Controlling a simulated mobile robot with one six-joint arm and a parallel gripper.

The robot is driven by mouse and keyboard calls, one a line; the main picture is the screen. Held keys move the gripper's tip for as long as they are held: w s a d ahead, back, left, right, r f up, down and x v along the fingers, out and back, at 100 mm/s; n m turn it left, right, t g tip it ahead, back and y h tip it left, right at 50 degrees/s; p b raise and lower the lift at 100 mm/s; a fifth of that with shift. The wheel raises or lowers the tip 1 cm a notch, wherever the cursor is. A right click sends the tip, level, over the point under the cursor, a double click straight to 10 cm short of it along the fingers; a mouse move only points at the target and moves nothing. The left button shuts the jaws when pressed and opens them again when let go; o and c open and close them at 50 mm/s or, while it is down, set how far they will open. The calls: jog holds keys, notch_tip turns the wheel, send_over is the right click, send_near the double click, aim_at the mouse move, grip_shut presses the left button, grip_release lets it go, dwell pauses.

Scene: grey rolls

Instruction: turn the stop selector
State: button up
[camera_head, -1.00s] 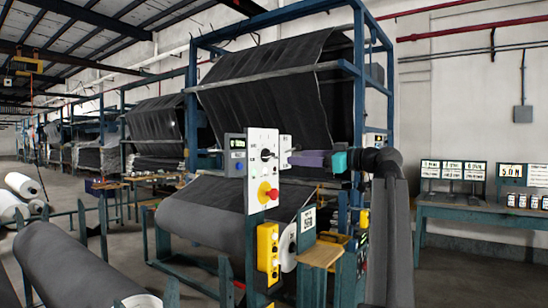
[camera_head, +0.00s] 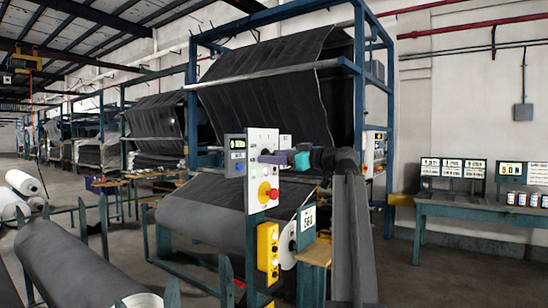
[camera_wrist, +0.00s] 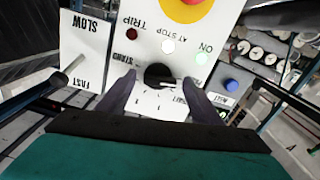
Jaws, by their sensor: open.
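The stop selector is a round black knob (camera_wrist: 158,76) low on a white control panel (camera_wrist: 178,55), which appears upside down in the wrist view. Part of a printed label reading STAND is beside it. My gripper (camera_wrist: 160,82) is open, with one purple-grey finger on each side of the knob. I cannot tell whether the fingers touch it. In the head view my gripper (camera_head: 276,158) is at the front of the upright white panel (camera_head: 256,145) and hides the knob.
A red stop button on a yellow disc (camera_head: 268,193) is below the knob. A lever with SLOW and FAST marks (camera_wrist: 75,65) and a blue button (camera_wrist: 232,85) flank it. A yellow button box (camera_head: 267,250) hangs below.

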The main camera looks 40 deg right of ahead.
jog(key=c, duration=1.1)
jog(key=shift+o, duration=0.2)
jog(key=shift+a+m, duration=0.1)
jog(key=shift+m, duration=0.2)
jog(key=m+p, duration=0.2)
jog(key=m, duration=0.2)
jog(key=m+p, duration=0.2)
jog(key=m, duration=0.2)
jog(key=m+p, duration=0.2)
jog(key=m, duration=0.3)
jog(key=shift+r+p, duration=0.3)
jog(key=shift+p, duration=0.1)
jog(key=shift+m+p, duration=0.7)
jog(key=shift+m, duration=0.4)
jog(key=shift+f, duration=0.1)
